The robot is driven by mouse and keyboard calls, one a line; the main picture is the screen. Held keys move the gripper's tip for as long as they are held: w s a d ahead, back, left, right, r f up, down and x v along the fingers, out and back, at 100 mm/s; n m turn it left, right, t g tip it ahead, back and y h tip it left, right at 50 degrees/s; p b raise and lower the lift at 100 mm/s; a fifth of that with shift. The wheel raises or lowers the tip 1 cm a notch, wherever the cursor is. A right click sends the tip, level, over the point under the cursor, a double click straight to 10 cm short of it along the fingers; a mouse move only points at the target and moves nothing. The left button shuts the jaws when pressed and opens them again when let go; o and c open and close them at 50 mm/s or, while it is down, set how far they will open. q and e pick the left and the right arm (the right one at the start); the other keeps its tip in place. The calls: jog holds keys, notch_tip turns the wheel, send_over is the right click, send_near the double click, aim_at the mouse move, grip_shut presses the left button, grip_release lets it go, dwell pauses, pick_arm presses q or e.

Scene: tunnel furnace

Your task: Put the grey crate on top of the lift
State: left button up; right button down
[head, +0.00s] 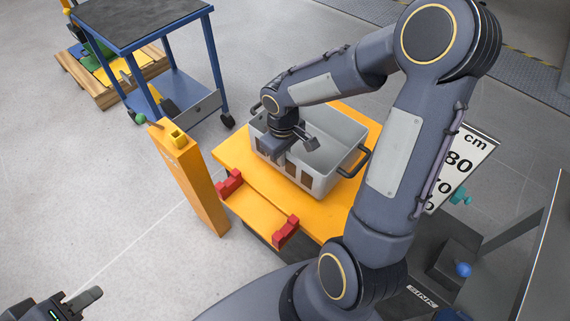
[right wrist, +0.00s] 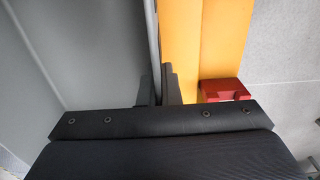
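The grey crate (head: 333,127) is an open box with dark handles, above the orange platform of the lift (head: 262,206) in the head view. It looks level and seems to rest on the platform, but its underside is hidden. My right gripper (head: 288,148) points down at the crate's near left rim. In the right wrist view my right gripper (right wrist: 158,86) has its fingers close on both sides of the crate's thin wall (right wrist: 152,35), and looks shut on it. My left gripper (head: 80,300) is at the bottom left, away from the crate; its opening is unclear.
Red corner blocks (head: 286,232) stand on the platform's near edge. An orange post (head: 190,175) stands left of the lift. A blue cart (head: 180,88) and a wooden pallet (head: 96,89) are at upper left. A cm scale board (head: 462,160) is at right. Floor at left is clear.

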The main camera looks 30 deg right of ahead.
aim_at(285, 174)
jog(key=shift+s+d+f+b, duration=0.1)
jog(key=shift+f+b, duration=0.1)
jog(key=shift+f, duration=0.7)
jog(key=shift+s+d+f+b, duration=0.1)
jog(key=shift+f+b, duration=0.1)
jog(key=shift+f, duration=0.65)
jog(key=shift+f, duration=0.1)
jog(key=c, duration=2.1)
grip_release()
jog(key=shift+f, duration=0.15)
jog(key=o, duration=0.5)
jog(key=shift+c, duration=0.2)
